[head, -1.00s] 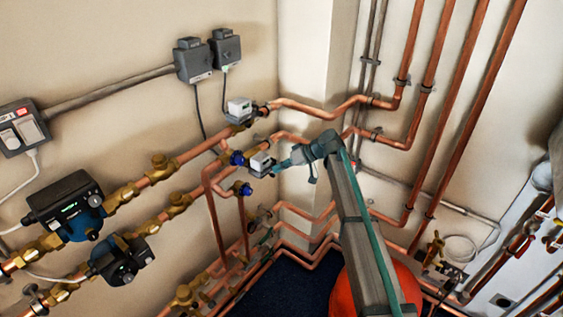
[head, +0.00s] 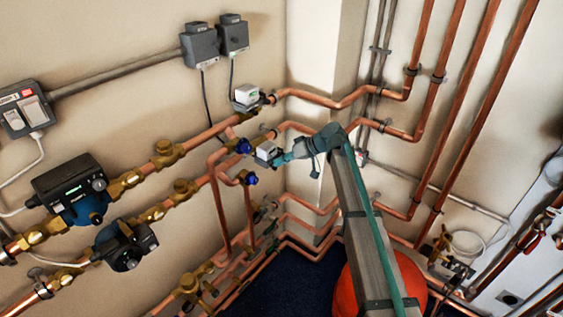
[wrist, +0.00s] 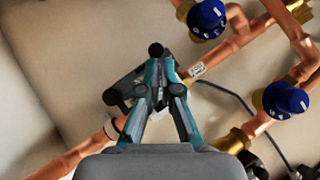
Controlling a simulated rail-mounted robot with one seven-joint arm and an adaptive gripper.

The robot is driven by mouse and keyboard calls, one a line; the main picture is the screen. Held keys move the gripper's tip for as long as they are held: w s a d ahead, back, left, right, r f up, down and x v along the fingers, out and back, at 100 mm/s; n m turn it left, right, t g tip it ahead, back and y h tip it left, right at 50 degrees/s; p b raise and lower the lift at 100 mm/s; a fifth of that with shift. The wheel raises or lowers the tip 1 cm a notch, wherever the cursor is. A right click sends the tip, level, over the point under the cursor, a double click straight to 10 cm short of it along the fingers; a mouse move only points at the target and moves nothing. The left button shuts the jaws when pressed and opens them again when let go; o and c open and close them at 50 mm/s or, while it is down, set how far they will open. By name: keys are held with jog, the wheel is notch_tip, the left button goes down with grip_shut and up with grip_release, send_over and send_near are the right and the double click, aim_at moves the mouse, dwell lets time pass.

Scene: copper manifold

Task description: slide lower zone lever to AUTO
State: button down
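The lower zone valve's pale box (head: 268,152) sits on the lower of two copper pipes in the head view. My gripper (head: 284,157) is at the right side of this box, very close to it; I cannot tell whether they touch. In the wrist view, my gripper's (wrist: 160,60) teal and black fingers come together ahead of the palm and look shut. A dark shape (wrist: 122,92) shows just behind and left of the fingers. I cannot make out the lever or its AUTO mark; the fingers cover that area.
The upper zone valve box (head: 246,96) is above on the other pipe. Blue-capped valves (head: 244,146) stand close to the lower box and also show in the wrist view (wrist: 207,18). Pumps (head: 72,190) are at left. A red vessel (head: 412,275) stands below my arm.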

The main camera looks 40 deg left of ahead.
jog(key=a+b+v, duration=0.1)
jog(key=v, duration=0.5)
jog(key=w+a+r+b+v, duration=0.1)
jog(key=b+v, duration=0.1)
jog(key=v, duration=0.4)
jog(key=shift+w+d+r, duration=0.25)
jog(key=shift+r, duration=0.3)
